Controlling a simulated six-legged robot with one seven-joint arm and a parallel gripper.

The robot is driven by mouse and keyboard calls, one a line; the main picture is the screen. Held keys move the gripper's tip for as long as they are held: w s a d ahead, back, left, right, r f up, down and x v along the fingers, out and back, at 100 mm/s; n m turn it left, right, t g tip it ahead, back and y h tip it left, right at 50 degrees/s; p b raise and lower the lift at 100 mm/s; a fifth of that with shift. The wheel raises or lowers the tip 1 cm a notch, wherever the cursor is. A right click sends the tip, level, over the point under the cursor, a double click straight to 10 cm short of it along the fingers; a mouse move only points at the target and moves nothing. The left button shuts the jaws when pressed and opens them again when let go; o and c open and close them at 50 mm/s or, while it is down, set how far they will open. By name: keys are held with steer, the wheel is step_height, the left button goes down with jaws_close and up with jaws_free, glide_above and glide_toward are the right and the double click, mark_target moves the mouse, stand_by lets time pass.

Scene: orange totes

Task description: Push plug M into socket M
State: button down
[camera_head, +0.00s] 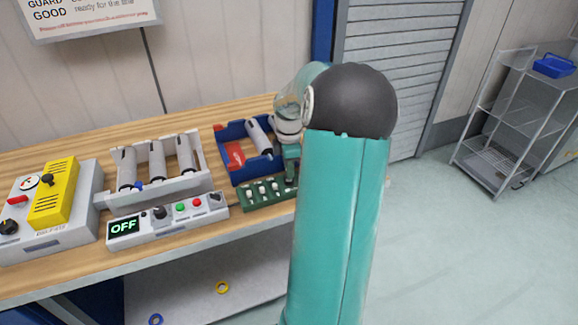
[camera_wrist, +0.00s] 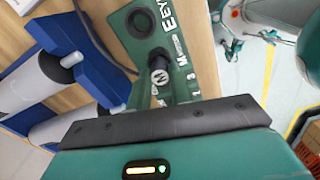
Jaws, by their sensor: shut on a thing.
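My gripper (camera_wrist: 161,90) is shut on plug M (camera_wrist: 158,75), a small dark plug with a white M on its top. The plug is at the green key panel (camera_wrist: 185,22), beside the panel's own M lettering. Socket M is hidden under the plug and fingers, and I cannot tell how deep the plug sits. A dark round opening (camera_wrist: 139,20) shows farther along the panel. In the head view, my gripper (camera_head: 291,170) is at the right end of the green panel (camera_head: 247,206), partly hidden by my arm. Several small pale plugs stand on that panel.
A blue tray (camera_head: 222,148) with grey cylinders and a red piece stands just behind the panel. A rack of grey cylinders (camera_head: 163,196), a control box reading OFF (camera_head: 150,230) and a yellow-topped box (camera_head: 52,198) fill the bench to the left.

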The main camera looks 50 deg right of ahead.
steer(key=shift+f, duration=0.2)
steer(key=c, duration=1.2)
jaws_free()
step_height(320, 180, up, 14)
steer(key=shift+f, duration=0.1)
steer(key=shift+a, duration=0.1)
